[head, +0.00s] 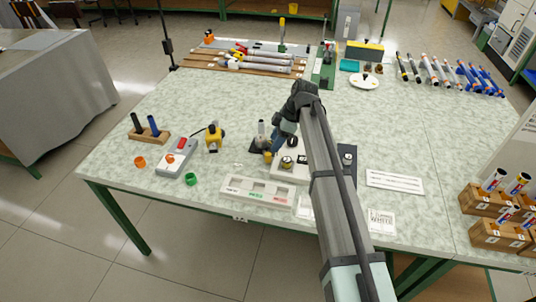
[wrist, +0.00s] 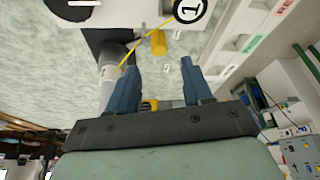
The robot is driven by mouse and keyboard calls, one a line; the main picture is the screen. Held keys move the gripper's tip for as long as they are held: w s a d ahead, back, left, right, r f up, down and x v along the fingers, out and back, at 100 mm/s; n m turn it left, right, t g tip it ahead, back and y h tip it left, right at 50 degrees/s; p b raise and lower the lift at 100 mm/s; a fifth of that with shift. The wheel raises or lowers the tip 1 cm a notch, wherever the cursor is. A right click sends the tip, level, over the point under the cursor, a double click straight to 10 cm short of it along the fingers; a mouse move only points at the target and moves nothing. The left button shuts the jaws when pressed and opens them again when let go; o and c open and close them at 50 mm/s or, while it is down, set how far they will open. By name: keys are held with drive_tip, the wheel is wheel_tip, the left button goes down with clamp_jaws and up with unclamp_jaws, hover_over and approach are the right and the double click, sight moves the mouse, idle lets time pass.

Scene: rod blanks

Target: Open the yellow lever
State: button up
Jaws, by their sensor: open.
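A yellow knob, which looks like the end of the yellow lever (head: 267,157), shows beside a white fixture (head: 289,173) near the middle of the table. In the wrist view the yellow knob (wrist: 158,42) stands ahead of my fingertips, near a white plate with a round "1" label (wrist: 190,10). A thin yellow line runs from that label down to the left. My gripper (head: 276,146) comes in from above with its blue fingers by the knob. In the wrist view my gripper (wrist: 160,76) is open, with nothing held between its fingers. The lever's pivot is not clear.
A grey cylinder on a dark base (head: 257,143) stands just left of my fingers. A white tray with recesses (head: 232,185) lies in front. A yellow device (head: 213,138) and a grey box with red buttons (head: 176,160) stand further left.

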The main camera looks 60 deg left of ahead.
sight(268, 154)
drive_tip(key=x, duration=0.7)
drive_tip(key=shift+a+f, duration=0.1)
drive_tip(key=shift+f, duration=0.2)
clamp_jaws()
idle(0.4)
